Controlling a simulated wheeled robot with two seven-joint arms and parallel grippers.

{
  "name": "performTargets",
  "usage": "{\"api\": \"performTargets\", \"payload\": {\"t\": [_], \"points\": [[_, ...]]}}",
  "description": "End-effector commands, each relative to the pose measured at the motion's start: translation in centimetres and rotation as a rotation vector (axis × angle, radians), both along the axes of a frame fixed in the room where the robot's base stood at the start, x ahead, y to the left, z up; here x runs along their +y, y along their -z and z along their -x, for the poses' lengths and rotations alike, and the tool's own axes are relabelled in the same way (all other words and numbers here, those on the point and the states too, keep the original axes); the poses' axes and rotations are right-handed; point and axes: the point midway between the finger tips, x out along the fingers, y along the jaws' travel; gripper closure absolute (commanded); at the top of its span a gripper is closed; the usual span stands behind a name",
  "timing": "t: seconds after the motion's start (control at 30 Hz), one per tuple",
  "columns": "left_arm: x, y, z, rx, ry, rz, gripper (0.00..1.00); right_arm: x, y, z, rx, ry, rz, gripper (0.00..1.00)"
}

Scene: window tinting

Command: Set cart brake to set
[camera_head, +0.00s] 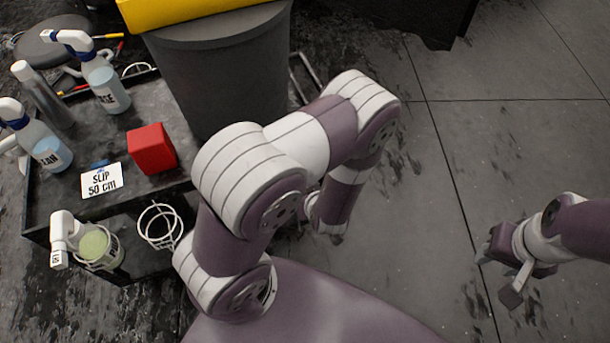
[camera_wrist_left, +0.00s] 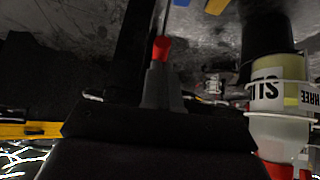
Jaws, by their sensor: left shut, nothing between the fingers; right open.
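The black cart (camera_head: 62,202) stands at the left in the head view. Its brake cannot be made out there. My left arm bends over beside the cart, and its gripper (camera_head: 328,234) is small and partly hidden low behind the arm. In the left wrist view my left gripper (camera_wrist_left: 161,84) is shut and empty. A red-ended thin rod (camera_wrist_left: 161,47) shows right at its fingertips. I cannot tell whether it is the brake lever or whether they touch. My right gripper (camera_head: 502,274) is open and empty over the floor at the right.
The cart carries spray bottles (camera_head: 108,90), a red block (camera_head: 151,149), a "SLIP 50 CM" card (camera_head: 101,181) and a wire holder (camera_head: 159,226). A hung bottle (camera_head: 93,243) sits at its near side. A dark bin (camera_head: 225,75) stands behind. The floor (camera_head: 500,150) at right is clear.

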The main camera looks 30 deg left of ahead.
Motion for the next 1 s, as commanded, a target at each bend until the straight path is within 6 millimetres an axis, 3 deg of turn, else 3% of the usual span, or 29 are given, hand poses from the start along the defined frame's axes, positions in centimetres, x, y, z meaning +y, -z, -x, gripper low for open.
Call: {"api": "performTargets", "payload": {"t": [0.03, 0.3, 1.0], "points": [[-0.2, 1.1, 0.2, -0.021, 0.005, -0.029, 1.00, 0.0, 1.0, 0.0, 0.000, 0.000, 0.000, 0.57], [-0.2, 2.8, 0.2, -0.131, 0.000, -0.155, 1.00, 0.0, 2.5, 0.0, 0.000, 0.000, 0.000, 0.57], [-0.2, 4.0, 0.2, -0.123, 0.000, -0.147, 1.00, 0.0, 3.2, 0.0, 0.000, 0.000, 0.000, 0.57]]}}
